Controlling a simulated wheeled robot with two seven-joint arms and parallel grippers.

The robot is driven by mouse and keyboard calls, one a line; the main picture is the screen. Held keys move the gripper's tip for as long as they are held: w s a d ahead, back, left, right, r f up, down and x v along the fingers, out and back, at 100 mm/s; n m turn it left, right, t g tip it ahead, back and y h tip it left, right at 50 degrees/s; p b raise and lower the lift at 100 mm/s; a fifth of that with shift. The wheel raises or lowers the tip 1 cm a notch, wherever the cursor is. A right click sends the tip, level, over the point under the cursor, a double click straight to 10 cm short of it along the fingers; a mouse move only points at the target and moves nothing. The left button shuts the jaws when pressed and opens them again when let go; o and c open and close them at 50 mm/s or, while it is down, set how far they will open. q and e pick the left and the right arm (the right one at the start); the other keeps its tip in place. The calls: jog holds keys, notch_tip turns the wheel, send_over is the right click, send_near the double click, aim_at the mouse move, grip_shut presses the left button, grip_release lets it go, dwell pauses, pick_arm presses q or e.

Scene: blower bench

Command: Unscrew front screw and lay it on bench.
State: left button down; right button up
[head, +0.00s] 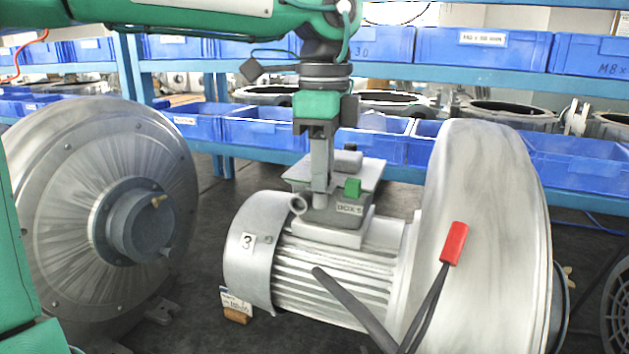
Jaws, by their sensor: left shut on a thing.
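My left gripper (320,203) reaches straight down from above to the terminal box (350,209) on top of the grey blower motor (330,265). Its long fingers are closed together at the box's front left side. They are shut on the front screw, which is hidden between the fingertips. The box lid (366,172) looks tilted, with a small green part (352,187) at its front. My right gripper is not in view.
A large blower housing (490,240) stands right of the motor, another blower (100,205) at left. Blue bins (265,127) line the shelves behind. Dark floor shows between the blowers.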

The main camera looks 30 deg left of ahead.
pick_arm(q)
jog(key=c, duration=1.6)
grip_release()
jog(key=shift+w, duration=0.15)
jog(key=shift+o, duration=0.2)
jog(key=shift+w+d, duration=0.1)
jog(key=shift+d, duration=0.15)
jog(key=shift+a+f, duration=0.15)
jog(key=shift+a, duration=0.1)
jog(key=m, duration=0.3)
jog(key=m+p, duration=0.1)
jog(key=m, duration=0.1)
jog(key=shift+d+m, duration=0.25)
jog(key=shift+m, duration=0.05)
jog(key=m, duration=0.3)
jog(key=shift+p, duration=0.4)
jog(key=m, duration=0.3)
jog(key=shift+a+m+p, duration=0.1)
jog(key=shift+m+p, duration=0.25)
jog(key=shift+m, duration=0.05)
jog(key=m, duration=0.3)
jog(key=shift+r+p, duration=0.2)
jog(key=shift+p, duration=0.2)
jog(key=m, duration=0.4)
jog(key=shift+p, duration=0.4)
jog(key=m, duration=0.3)
jog(key=shift+p, duration=0.4)
jog(key=m, duration=0.3)
jog(key=shift+f, duration=0.1)
jog(key=shift+c, duration=0.4)
